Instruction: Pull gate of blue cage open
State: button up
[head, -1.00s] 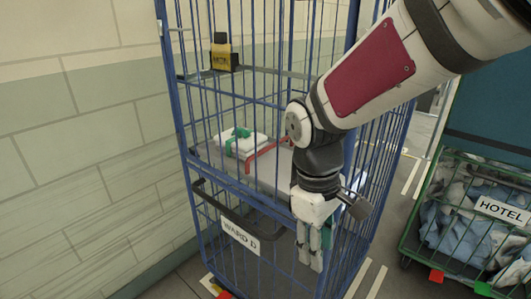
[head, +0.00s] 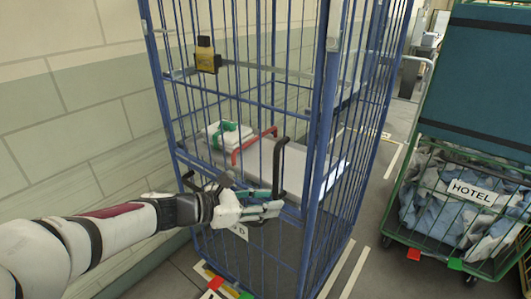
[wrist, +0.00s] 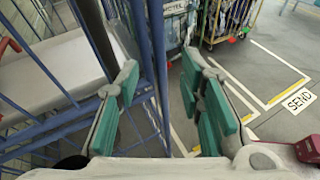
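The blue cage (head: 312,140) stands upright in the middle of the head view, against the wall side. I cannot tell whether the fingers touch the handle or whether the gate is ajar.
White folded linen (head: 225,134) with a green band lies inside the cage near a red bar (head: 255,148). A yellow box (head: 207,56) sits higher. A green trolley (head: 398,222) with a HOTEL sign stands right. Floor between them is clear.

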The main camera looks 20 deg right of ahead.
aim_at(274, 163)
jog(key=w+a+r+n+t+h, duration=0.2)
jog(key=a+r+n+t, duration=0.25)
jog(key=a, duration=0.25)
jog(key=shift+m, duration=0.35)
jog(key=x, duration=0.4)
jog(key=p+x, duration=0.1)
jog(key=x, duration=0.4)
jog(key=r+p+x, duration=0.1)
jog(key=x, duration=0.3)
jog(key=shift+w+d, duration=0.1)
jog(key=shift+d, duration=0.1)
grip_shut()
